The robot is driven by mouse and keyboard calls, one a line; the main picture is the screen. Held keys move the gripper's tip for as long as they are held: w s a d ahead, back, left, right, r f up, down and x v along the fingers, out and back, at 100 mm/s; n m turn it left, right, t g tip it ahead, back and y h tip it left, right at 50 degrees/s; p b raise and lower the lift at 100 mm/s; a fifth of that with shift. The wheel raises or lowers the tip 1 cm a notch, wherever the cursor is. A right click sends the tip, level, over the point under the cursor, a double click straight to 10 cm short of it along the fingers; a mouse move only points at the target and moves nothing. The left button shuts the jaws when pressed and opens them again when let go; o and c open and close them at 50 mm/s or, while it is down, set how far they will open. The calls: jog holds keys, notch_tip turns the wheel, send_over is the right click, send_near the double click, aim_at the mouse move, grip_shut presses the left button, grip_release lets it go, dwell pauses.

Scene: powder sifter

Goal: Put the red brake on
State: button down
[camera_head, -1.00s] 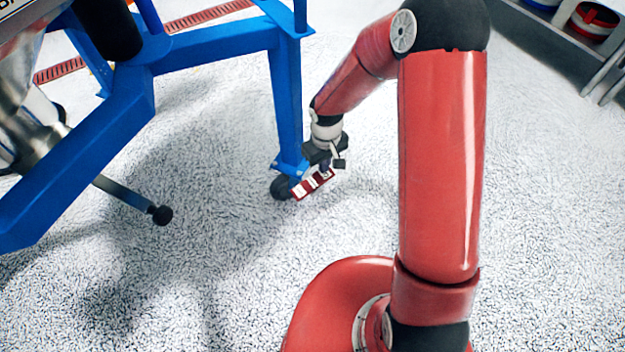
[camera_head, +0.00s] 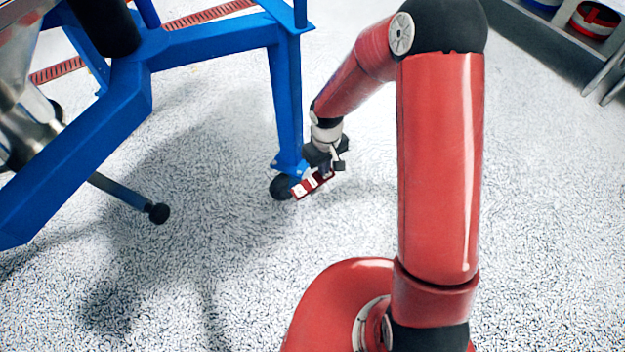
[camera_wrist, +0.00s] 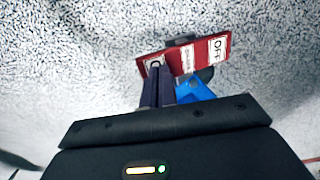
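The red brake (camera_head: 312,185) is a flat red pedal with white labels on the black caster wheel (camera_head: 282,187) under a blue frame leg (camera_head: 288,115). In the wrist view, the brake (camera_wrist: 202,53) shows an "OFF" label at its right end and a partly hidden label starting with "O" at its left end. My gripper (camera_wrist: 157,78) has its two dark fingers close together, with nothing visible between them. The fingertips are at the brake's left end and overlap its lower edge; I cannot tell whether they press on it. In the head view my gripper (camera_head: 325,170) is just above the brake's right end.
The blue frame (camera_head: 215,48) of the sifter stands at the upper left, with a metal lever (camera_head: 120,190) ending in a black knob. A grey shelf with a red container (camera_head: 595,20) is at the upper right. The speckled floor around the wheel is clear.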

jog(key=shift+f+b, duration=0.45)
jog(key=shift+f, duration=0.2)
jog(key=shift+r, duration=0.1)
jog(key=shift+r+p, duration=2.7)
jog(key=shift+r, duration=0.8)
